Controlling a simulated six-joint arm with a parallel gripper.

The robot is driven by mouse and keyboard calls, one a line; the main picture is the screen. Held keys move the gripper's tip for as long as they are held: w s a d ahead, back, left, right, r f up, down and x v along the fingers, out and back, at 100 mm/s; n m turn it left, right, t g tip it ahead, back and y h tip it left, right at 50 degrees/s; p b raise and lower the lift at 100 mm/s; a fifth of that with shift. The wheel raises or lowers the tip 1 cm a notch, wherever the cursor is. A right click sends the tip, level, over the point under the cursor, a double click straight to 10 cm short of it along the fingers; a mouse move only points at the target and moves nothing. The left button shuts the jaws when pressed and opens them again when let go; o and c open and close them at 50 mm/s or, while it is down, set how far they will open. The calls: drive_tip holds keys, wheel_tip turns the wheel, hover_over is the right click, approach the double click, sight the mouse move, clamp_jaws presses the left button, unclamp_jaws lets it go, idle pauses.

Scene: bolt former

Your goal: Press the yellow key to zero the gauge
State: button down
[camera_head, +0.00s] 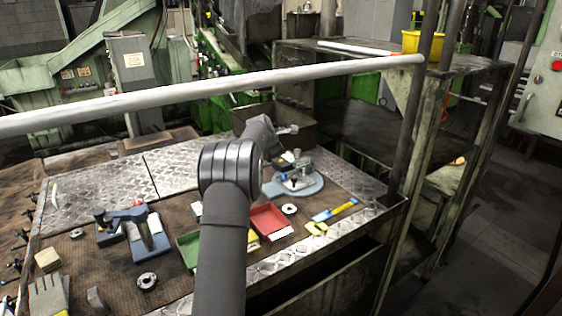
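A small dark block with a yellowish patch (287,158) shows at the stand's upper left, partly hidden by my arm. I cannot make out clearly whether that patch is the yellow key. My gripper (291,130) is above and behind the stand in the picture. It is small and partly hidden by my wrist, so I cannot tell whether it is open or shut, or whether it touches anything.
A red tray (268,219) and a green tray (188,250) lie near my arm. A metal ring (289,208) and a blue-yellow tool (335,210) lie by the stand. A blue-grey device (146,238) stands at left. A white rail (200,90) crosses above the bench.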

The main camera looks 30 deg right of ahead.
drive_tip(key=shift+f, duration=0.2)
idle(0.6)
drive_tip(key=shift+f, duration=0.25)
drive_tip(key=shift+f, duration=0.65)
idle(0.8)
drive_tip(key=shift+r, duration=0.2)
idle(0.4)
drive_tip(key=shift+r, duration=0.9)
drive_tip(key=shift+r, duration=0.15)
drive_tip(key=shift+r, duration=2.35)
drive_tip(key=shift+f, duration=0.1)
drive_tip(key=shift+r, duration=2)
